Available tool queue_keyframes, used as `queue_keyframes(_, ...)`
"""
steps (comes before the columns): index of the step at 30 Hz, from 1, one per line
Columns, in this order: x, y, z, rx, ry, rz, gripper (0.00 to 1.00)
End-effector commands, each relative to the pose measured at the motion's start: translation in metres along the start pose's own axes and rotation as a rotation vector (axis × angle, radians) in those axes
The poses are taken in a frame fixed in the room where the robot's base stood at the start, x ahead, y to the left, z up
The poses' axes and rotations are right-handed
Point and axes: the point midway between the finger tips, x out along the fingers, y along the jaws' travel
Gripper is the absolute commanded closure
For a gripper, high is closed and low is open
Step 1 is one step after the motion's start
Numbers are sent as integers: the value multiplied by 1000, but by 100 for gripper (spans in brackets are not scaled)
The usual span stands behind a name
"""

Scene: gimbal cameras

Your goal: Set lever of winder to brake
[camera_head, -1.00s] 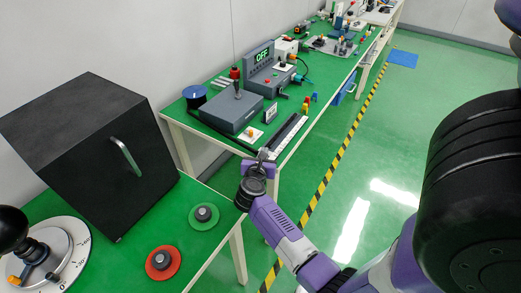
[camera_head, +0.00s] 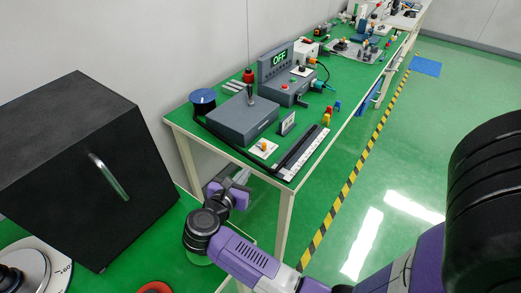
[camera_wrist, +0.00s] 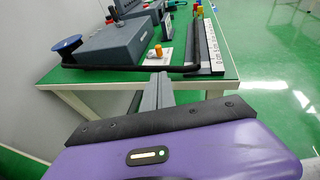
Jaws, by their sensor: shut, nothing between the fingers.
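The winder is a grey box (camera_head: 243,119) with a blue spool (camera_head: 203,98) at its left, on the green table. Its black lever (camera_head: 251,93) stands up from the top, roughly upright. The box (camera_wrist: 113,44) and the spool (camera_wrist: 67,44) also show in the wrist view, with the lever (camera_wrist: 115,13) near the top edge. A display (camera_head: 307,57) behind the box reads OFF. My gripper (camera_head: 242,177) is shut and empty, in front of and below the table's near edge, apart from the winder. Its fingers (camera_wrist: 158,82) point toward the table in the wrist view.
A black cabinet (camera_head: 75,165) stands on the nearer table at left. A small white plate with an orange knob (camera_head: 263,148), a black-and-white strip (camera_head: 303,150) and a thick black bar edge lie by the winder. Green floor (camera_head: 400,170) is open at right.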

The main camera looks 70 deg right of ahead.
Motion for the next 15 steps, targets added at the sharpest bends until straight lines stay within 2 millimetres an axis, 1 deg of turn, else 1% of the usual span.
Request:
queue_keyframes(7,1,0,0,0,0,0,100)
queue_keyframes(10,5,0,0,0,0,-1,100)
queue_keyframes(13,15,0,1,0,-1,-2,100)
queue_keyframes(15,26,-1,1,1,-1,-4,100)
